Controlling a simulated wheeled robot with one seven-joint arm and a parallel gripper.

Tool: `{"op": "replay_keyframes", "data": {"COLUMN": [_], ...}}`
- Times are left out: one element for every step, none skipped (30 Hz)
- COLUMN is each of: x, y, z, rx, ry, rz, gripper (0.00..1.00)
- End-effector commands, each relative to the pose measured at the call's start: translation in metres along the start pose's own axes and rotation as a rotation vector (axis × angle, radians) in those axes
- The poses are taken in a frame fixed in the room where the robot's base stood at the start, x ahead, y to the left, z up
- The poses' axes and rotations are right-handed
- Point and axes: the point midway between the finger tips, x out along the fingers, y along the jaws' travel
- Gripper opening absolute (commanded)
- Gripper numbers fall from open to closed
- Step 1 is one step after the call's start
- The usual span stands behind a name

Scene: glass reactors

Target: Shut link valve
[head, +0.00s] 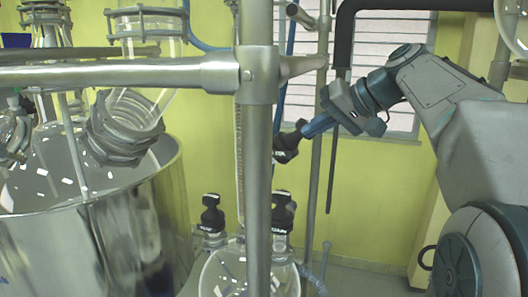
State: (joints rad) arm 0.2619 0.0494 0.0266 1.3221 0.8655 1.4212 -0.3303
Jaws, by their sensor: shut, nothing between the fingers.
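My gripper (306,131) reaches in from the right with its blue fingers closed and empty. Its tips are at or just beside a black valve handle (286,149) with pale lettering, partly behind the steel post; I cannot tell whether they touch. Two more black valve handles, a left one (212,214) and a right one (283,213), stand upright on the round glass vessel (225,273) and its fittings below. Which handle is the link valve is not readable here. The post hides part of the glass between them.
A steel frame with a horizontal bar (120,75) and vertical post (258,180) crosses the foreground. A large shiny steel vessel (150,215) fills the lower left. Floor at lower right looks clear.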

Motion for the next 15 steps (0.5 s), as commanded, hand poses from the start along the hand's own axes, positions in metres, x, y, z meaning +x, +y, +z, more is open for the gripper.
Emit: {"op": "replay_keyframes", "data": {"x": [-0.0004, -0.0003, -0.0003, -0.0003, -0.0003, -0.0003, -0.0003, -0.0003, -0.0003, -0.0003, -0.0003, -0.0004, -0.0005, -0.0006, -0.0008], "y": [-0.0004, -0.0004, -0.0003, -0.0002, -0.0002, -0.0001, -0.0001, 0.0, 0.0, 0.0, -0.0001, -0.0003, -0.0005, -0.0007, -0.0011], "z": [-0.001, -0.001, -0.001, -0.0011, -0.0011, -0.0011, -0.0011, -0.0011, -0.0011, -0.0008, -0.0004, 0.0005, 0.0014, 0.0024, 0.0039], "rx": [-0.001, -0.001, -0.001, 0.0, 0.0, 0.0, 0.0, 0.0, 0.0, 0.0, 0.0, -0.001, -0.001, -0.001, -0.001], "ry": [0.003, 0.004, 0.004, 0.004, 0.004, 0.004, 0.004, 0.004, 0.004, 0.004, 0.004, 0.004, 0.005, 0.004, 0.004], "rz": [0.0, 0.0, 0.001, 0.001, 0.001, 0.001, 0.001, 0.001, 0.001, 0.001, 0.001, 0.001, 0.001, 0.001, 0.001], "gripper": [0.0, 0.0, 0.0, 0.0, 0.0, 0.0, 0.0, 0.0, 0.0, 0.0, 0.0, 0.0, 0.0, 0.0, 0.0]}}
